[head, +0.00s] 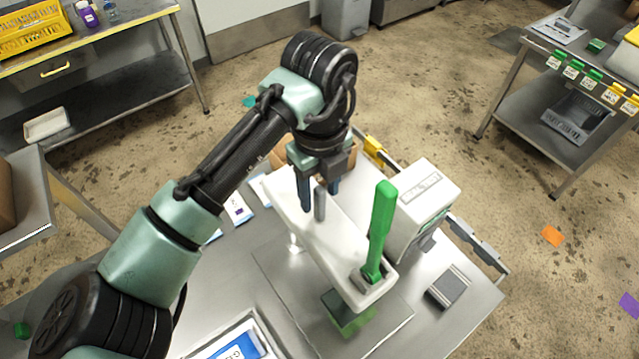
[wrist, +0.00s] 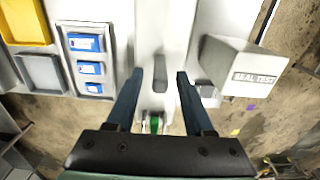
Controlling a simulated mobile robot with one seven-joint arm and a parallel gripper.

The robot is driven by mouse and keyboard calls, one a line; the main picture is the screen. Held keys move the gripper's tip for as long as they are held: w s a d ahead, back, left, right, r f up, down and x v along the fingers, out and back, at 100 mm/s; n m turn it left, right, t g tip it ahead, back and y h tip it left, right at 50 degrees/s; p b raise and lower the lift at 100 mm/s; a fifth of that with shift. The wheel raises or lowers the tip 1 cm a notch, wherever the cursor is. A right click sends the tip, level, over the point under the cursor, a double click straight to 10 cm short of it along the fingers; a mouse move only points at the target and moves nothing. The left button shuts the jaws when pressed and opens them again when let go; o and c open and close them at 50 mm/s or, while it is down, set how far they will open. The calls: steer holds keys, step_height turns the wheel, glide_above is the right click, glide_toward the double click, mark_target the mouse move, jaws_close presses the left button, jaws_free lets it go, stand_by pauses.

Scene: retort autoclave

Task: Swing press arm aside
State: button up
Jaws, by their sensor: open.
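The white press arm (head: 335,243) runs across the steel table in the head view, with a tall green lever (head: 381,225) at its near end. A grey upright peg (head: 320,205) stands on the press arm. My gripper (head: 319,196) is open over the arm, one finger on each side of the peg. In the wrist view the peg (wrist: 160,76) shows between the open fingertips, with a gap visible on both sides. A green block (head: 346,313) lies under the lever end of the press arm, partly hidden.
A white seal test box (head: 425,205) stands close on the press arm's right; its label shows in the wrist view (wrist: 252,78). A small grey block (head: 448,287) lies near the table's right edge. A tray with blue packets (wrist: 88,68) lies on the other side.

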steer(key=shift+f, duration=0.25)
jaws_close()
stand_by(1.4)
